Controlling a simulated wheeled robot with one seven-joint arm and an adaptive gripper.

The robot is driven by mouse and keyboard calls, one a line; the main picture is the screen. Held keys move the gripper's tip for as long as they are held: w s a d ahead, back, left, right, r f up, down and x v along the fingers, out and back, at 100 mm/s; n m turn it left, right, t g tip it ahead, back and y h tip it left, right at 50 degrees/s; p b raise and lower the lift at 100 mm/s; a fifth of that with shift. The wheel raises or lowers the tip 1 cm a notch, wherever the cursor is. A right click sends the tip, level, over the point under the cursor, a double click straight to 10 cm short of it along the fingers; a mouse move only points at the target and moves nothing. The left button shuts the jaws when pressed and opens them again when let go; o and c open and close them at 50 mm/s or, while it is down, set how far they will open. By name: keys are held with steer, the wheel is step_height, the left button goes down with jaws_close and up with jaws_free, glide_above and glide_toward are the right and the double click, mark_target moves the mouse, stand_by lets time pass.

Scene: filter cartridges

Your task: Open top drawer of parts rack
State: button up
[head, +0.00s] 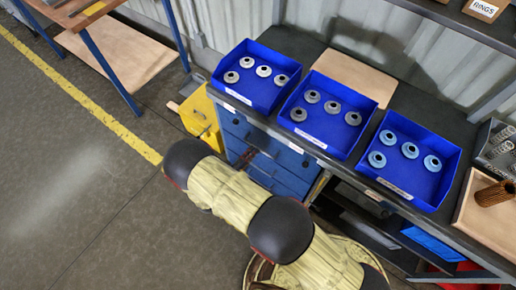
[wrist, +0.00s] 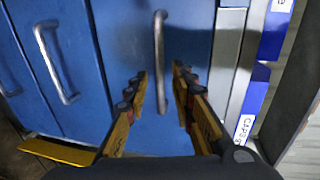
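The parts rack is a blue drawer unit (head: 285,160) under the workbench in the head view, partly hidden by my arm. In the wrist view it appears turned sideways, and its top drawer (wrist: 190,30) is the blue front nearest the bins. That front looks flush, with a silver bar handle (wrist: 160,60). My gripper (wrist: 158,80) is open, with one finger on each side of the handle's line. Contact with the handle cannot be told. Another drawer's handle (wrist: 55,62) is to the left. My gripper is hidden in the head view.
Blue bins with grey rings (head: 250,98), darker rings (head: 300,128) and light-blue rings (head: 398,185) stand on the bench above. A yellow container (head: 198,118) stands beside the rack. A blue-legged table (head: 110,70) is at the upper left. The floor at left is clear.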

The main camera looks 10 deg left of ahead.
mark_target(258, 148)
steer(key=shift+b+x, duration=0.5)
steer(key=shift+x, duration=2.1)
steer(key=c, duration=0.3)
jaws_close()
